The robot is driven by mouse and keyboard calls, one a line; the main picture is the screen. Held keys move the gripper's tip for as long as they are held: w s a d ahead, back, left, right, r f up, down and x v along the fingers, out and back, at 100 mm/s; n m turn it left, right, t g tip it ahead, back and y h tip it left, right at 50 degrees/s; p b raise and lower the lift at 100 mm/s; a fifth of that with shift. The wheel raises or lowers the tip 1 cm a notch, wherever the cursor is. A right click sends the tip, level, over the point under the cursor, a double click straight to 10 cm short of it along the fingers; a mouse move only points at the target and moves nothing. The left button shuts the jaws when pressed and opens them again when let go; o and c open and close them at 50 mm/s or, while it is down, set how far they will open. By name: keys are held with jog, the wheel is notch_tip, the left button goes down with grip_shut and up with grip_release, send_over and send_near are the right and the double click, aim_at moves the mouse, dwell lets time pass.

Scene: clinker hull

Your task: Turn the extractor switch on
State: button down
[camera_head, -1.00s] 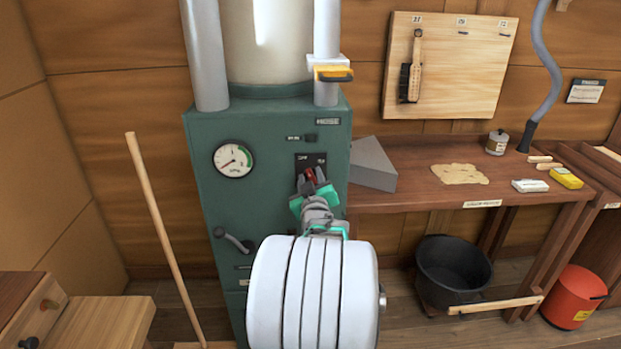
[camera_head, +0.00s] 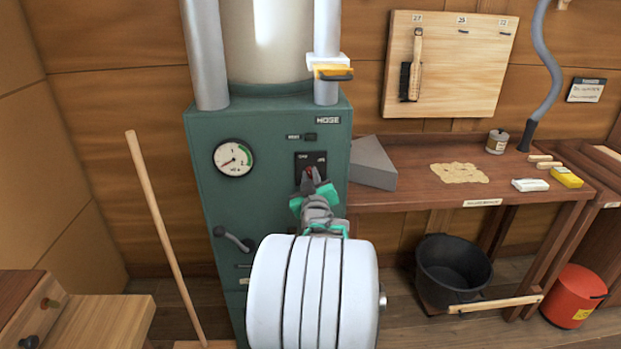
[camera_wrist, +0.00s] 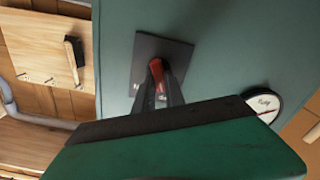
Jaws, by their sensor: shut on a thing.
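The extractor switch is a red lever or knob (camera_wrist: 156,76) on a dark square plate (camera_head: 301,160) on the front of the green extractor cabinet (camera_head: 215,190). In the wrist view the plate (camera_wrist: 143,58) lies just beyond my fingers. My gripper (camera_head: 312,181) is shut on the red switch, with a finger on each side of it in the wrist view (camera_wrist: 162,92). My fingers hide part of the switch and the lower plate. The plate's lettering is too small to read surely.
A round gauge (camera_head: 233,159) and a crank handle (camera_head: 232,239) are on the cabinet's left. A grey wedge block (camera_head: 373,163) stands on the wooden bench (camera_head: 420,195) to the right. A wooden pole (camera_head: 165,235) leans at left. A black bucket (camera_head: 453,275) stands below the bench.

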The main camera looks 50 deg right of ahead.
jog(key=shift+f+m+b, duration=0.15)
jog(key=shift+m+b, duration=0.25)
jog(key=shift+b, duration=0.2)
jog(key=shift+s+m+b, duration=0.1)
jog(key=shift+m+b, duration=0.5)
jog(key=shift+b, duration=0.1)
jog(key=shift+s+d+m+b, duration=0.1)
jog(key=shift+d+m+b, duration=0.05)
jog(key=shift+m+b, duration=2.1)
jog(key=shift+s+d+m+b, duration=0.1)
jog(key=shift+m+b, duration=1.7)
jog(key=shift+m, duration=0.85)
jog(key=c, duration=1.4)
grip_release()
